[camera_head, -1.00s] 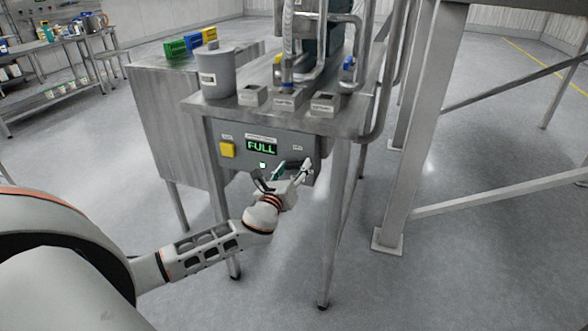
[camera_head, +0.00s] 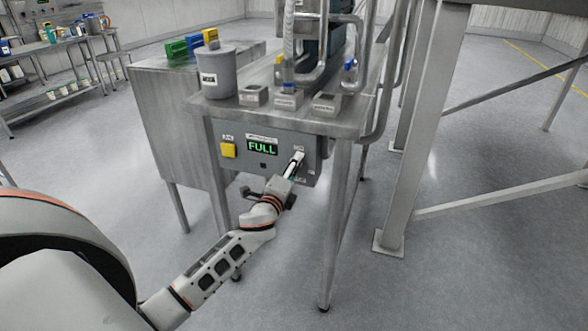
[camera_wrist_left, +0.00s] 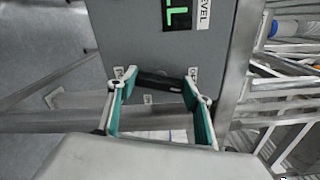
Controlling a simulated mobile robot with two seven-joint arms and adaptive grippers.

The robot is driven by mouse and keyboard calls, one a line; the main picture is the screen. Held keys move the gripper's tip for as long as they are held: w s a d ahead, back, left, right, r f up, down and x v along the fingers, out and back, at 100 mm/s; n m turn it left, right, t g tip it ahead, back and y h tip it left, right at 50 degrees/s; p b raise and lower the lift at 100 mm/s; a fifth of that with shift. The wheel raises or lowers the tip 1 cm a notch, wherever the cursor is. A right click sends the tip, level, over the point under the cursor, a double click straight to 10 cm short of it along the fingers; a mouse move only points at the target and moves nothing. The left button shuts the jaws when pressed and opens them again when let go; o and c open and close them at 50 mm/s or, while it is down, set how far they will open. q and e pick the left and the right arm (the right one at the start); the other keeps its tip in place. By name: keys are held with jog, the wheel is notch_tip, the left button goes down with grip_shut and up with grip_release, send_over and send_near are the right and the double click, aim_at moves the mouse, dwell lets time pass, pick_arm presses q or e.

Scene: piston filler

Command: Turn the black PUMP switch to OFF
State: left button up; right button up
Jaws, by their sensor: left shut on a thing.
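The black PUMP switch (camera_wrist_left: 160,80) is a dark bar on the grey control panel (camera_wrist_left: 165,40). It lies nearly crosswise in the wrist view, with small white labels around it that I cannot read fully. My left gripper (camera_head: 298,158) is at the right part of the panel. In the left wrist view its teal-padded fingers (camera_wrist_left: 160,86) are shut on the switch, one at each end of the bar. In the head view the gripper hides most of the switch. My right gripper is not in view.
The panel, under a steel table edge (camera_head: 300,118), carries a yellow switch (camera_head: 228,150) and a green display (camera_head: 262,148) reading FULL. A grey container (camera_head: 217,75) and small labelled blocks stand on the table. A table leg (camera_head: 335,220) is right of my arm. Open floor lies in front.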

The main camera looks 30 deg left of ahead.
pick_arm(q)
jog(key=shift+n, duration=1.6)
jog(key=o, duration=1.1)
jog(key=v, duration=1.2)
jog(key=s+d+f+n+g+h, duration=0.2)
jog(key=s+d+f+n, duration=0.1)
jog(key=s+d+f, duration=0.4)
jog(key=s+d+f+n+g+h, duration=0.2)
jog(key=s+d+f+n, duration=0.2)
jog(key=s+d+f, duration=0.2)
jog(key=s+d+f+n+g+h, duration=0.2)
jog(key=s+d+f, duration=0.5)
jog(key=f, duration=0.5)
jog(key=shift+s+d+f+n+g+h, duration=0.15)
jog(key=shift+s+f+n+g, duration=0.1)
jog(key=shift+s+n, duration=0.35)
jog(key=shift+s+d+f+n+g+h, duration=0.15)
jog(key=shift+s+n+g, duration=0.1)
jog(key=shift+s+n, duration=0.4)
